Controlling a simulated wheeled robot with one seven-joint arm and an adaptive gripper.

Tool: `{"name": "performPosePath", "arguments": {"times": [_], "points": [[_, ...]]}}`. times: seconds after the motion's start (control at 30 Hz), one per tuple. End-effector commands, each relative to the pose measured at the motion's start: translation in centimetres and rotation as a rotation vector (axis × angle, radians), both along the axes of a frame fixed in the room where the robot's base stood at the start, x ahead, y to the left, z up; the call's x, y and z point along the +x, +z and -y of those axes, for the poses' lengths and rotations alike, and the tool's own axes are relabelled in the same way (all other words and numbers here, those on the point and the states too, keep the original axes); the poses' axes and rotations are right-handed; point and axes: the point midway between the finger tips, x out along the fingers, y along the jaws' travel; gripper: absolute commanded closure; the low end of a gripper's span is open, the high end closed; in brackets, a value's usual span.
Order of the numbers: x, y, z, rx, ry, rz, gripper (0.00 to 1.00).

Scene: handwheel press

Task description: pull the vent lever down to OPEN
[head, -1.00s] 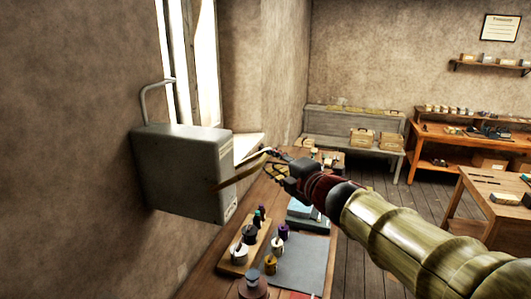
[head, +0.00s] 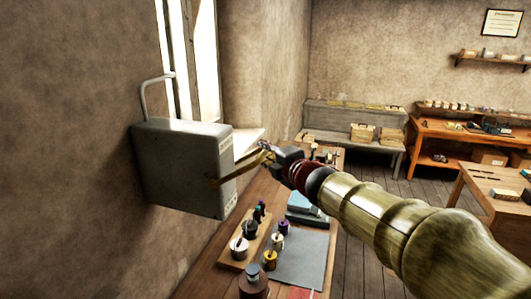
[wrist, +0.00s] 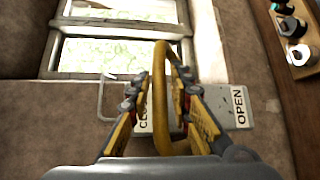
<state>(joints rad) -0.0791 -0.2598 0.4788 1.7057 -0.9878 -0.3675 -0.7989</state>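The vent lever (head: 226,179) is a yellow-brown bar sticking out from a grey metal box (head: 180,165) on the wall. In the wrist view the lever (wrist: 161,85) is a bent yellow bar running between my gripper's two fingers. My gripper (head: 265,153) is at the lever's outer end. In the wrist view my gripper (wrist: 160,68) looks open, one finger on each side of the lever, with narrow gaps. The OPEN label (wrist: 239,107) shows to the right of the lever; the other label, starting "CLO", is partly hidden by the left finger and lever.
A bent grey pipe (head: 144,92) rises from the box beside a bright window (head: 208,65). Below, a workbench (head: 207,279) holds a grey mat (head: 300,262), a wooden tray (head: 233,264) of small pots, and a dark jar (head: 253,285). Open air surrounds the lever.

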Motion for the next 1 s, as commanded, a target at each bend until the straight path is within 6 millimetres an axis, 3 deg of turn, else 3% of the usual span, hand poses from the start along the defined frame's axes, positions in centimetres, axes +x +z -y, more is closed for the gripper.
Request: {"name": "performPosePath", "arguments": {"times": [0.33, 1.0], "points": [[-0.01, 0.00, 0.00, 0.000, 0.000, 0.000, 1.00], [-0.02, -0.03, 0.01, 0.000, 0.000, 0.001, 1.00]]}}
